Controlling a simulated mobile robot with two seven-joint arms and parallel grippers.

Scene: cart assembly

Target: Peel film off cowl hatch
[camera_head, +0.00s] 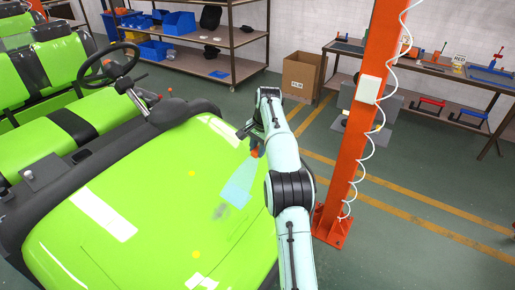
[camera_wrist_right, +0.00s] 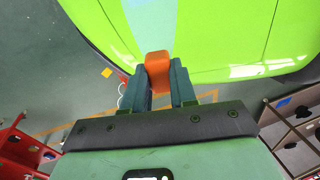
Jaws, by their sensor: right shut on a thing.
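The green cart cowl (camera_head: 130,195) fills the lower left of the head view and the top of the right wrist view (camera_wrist_right: 230,40). A translucent light-blue film (camera_head: 238,187) extends from an orange tab (camera_head: 254,153) down over the cowl's right part. I cannot tell how much of the film touches the surface. My right gripper (camera_wrist_right: 158,80) is shut on the orange tab, which sits between its fingers in the wrist view. The film (camera_wrist_right: 150,22) runs beyond the tab there. The hatch outline is not distinct. My left gripper is out of view.
A steering wheel (camera_head: 108,64) and green seats (camera_head: 60,60) lie behind the cowl. An orange post (camera_head: 368,110) with a coiled white cable stands right of my arm. A cardboard box (camera_head: 303,76) and shelving (camera_head: 185,50) are at the back.

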